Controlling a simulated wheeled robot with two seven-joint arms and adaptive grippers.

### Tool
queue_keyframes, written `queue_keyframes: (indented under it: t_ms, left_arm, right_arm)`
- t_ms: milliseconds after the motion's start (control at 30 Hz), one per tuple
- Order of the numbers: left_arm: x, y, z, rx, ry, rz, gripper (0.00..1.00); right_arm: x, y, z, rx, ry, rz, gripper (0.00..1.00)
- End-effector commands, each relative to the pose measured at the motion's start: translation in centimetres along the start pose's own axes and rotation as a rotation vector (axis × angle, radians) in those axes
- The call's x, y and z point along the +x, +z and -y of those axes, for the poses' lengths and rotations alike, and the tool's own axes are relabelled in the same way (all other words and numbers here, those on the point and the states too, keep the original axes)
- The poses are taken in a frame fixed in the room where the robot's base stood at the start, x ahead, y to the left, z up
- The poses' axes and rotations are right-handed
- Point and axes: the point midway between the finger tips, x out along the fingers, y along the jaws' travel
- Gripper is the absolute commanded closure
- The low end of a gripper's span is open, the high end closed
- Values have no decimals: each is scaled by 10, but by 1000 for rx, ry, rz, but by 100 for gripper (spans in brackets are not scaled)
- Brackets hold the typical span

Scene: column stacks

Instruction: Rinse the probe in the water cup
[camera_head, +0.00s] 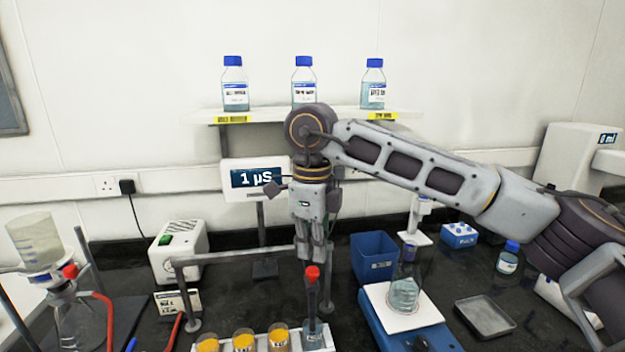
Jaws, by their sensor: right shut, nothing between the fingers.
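The probe (311,295), a dark slim rod with a red cap, stands upright in a clear cup (314,339) at the right end of a white rack at the bottom edge of the view. I take this clear cup for the water cup; its lower part is cut off by the frame. My right gripper (312,256) points down with its fingers shut and empty, just above the red cap. Whether the fingertips touch the cap I cannot tell. My left gripper is not in view.
Several cups with orange contents, such as one cup (244,342), stand left of the probe. A grey frame (215,258) rises behind them. A glass beaker (404,293) stands on a blue-based plate to the right. A meter (256,180) reads 1 µS. A flask stand is at left.

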Motion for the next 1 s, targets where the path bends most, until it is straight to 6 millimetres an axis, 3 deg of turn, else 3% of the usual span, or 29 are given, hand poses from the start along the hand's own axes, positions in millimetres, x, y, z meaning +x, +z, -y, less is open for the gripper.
queue_keyframes:
  t_ms: [1000]
  left_arm:
    - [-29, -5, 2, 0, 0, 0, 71]
  right_arm:
    - [-47, 0, 0, -1, 0, 0, 100]
